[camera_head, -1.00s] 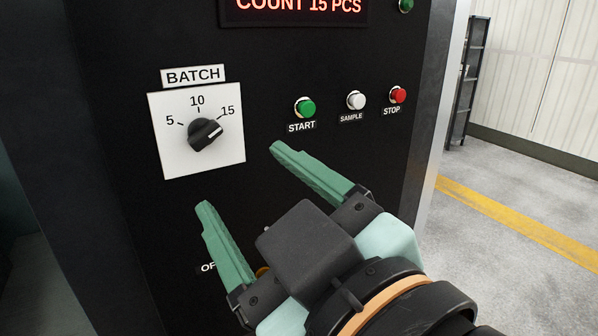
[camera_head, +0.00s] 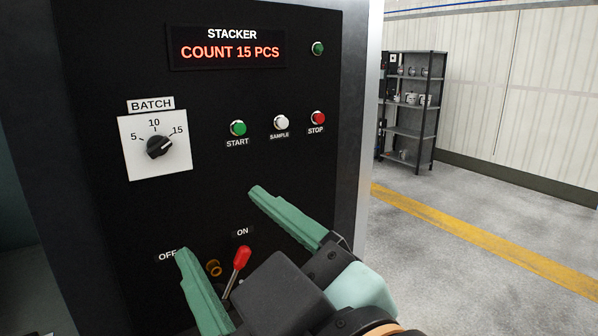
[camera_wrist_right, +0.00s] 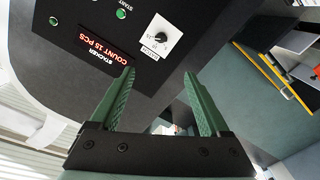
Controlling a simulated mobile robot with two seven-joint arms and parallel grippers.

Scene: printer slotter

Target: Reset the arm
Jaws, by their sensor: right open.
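My right gripper (camera_head: 218,222) is open and empty in the head view, its green fingers spread in front of the lower part of a black control panel. It also shows open and empty in the right wrist view (camera_wrist_right: 158,80). The panel carries a batch knob (camera_head: 159,146) on a white plate, pointing towards 15. The display (camera_head: 229,52) reads "STACKER COUNT 15 PCS". A red-tipped lever (camera_head: 242,258) stands near the ON label, partly hidden behind my gripper. My left gripper is not in view.
A green START button (camera_head: 238,128), a white SAMPLE button (camera_head: 281,123) and a red STOP button (camera_head: 318,118) sit above the gripper. A shelf rack (camera_head: 410,108) stands at the back right. The floor right of the machine is open, with a yellow line (camera_head: 480,240).

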